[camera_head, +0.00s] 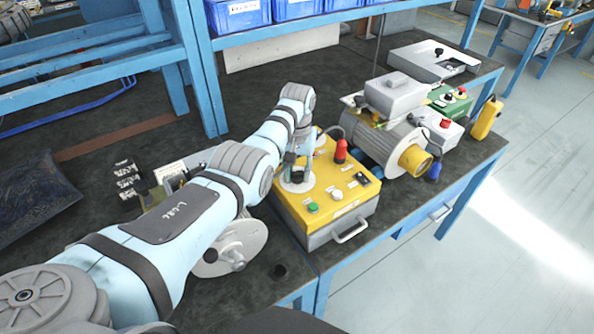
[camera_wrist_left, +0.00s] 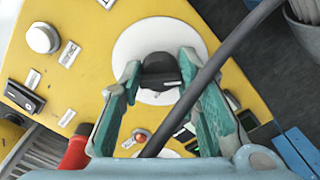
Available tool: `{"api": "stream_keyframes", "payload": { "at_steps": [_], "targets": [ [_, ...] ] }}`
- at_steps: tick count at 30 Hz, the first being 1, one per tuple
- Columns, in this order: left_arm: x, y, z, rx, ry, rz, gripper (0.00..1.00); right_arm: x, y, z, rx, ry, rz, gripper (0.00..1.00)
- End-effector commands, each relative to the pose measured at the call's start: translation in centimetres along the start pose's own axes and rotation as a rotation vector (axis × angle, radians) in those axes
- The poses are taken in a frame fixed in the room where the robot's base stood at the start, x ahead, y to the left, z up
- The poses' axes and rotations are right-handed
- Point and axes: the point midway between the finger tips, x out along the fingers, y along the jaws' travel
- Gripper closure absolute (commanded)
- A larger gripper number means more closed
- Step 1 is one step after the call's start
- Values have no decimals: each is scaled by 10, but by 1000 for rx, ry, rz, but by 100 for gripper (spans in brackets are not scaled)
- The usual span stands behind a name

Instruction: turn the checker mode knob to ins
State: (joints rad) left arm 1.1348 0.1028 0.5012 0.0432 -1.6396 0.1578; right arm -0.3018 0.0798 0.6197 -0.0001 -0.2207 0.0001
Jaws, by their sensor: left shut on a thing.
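The checker is a yellow-topped box (camera_head: 325,172) with a grey front and handle, at the middle of the bench. Its black mode knob (camera_head: 298,175) sits on a round white dial (camera_head: 291,187) near the far left of the panel. In the left wrist view the knob (camera_wrist_left: 160,72) stands at the centre of the white dial (camera_wrist_left: 140,38). My left gripper (camera_wrist_left: 160,66) is shut on the knob, one teal finger on each side. The dial's markings are not readable, so I cannot tell which mode it points to. My right gripper is not in view.
A red plug (camera_head: 340,151), green button (camera_head: 313,208), white button (camera_head: 337,194) and black switch (camera_head: 362,179) share the panel. A dark cable (camera_wrist_left: 200,80) crosses close over my left fingers. A blower motor (camera_head: 375,140) stands to the right. A metal disc (camera_head: 240,250) lies left.

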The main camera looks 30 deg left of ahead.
Motion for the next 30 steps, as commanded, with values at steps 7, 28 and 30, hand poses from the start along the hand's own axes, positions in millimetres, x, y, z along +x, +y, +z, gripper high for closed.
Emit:
{"api": "stream_keyframes", "payload": {
  "at_steps": [7,28,30],
  "targets": [
    [-1,0,-1,64,4,0,98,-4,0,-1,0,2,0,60],
    [-1,1,-1,623,5,0,98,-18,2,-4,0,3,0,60],
    [-1,1,-2,675,6,0,98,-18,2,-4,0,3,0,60]
  ]
}}
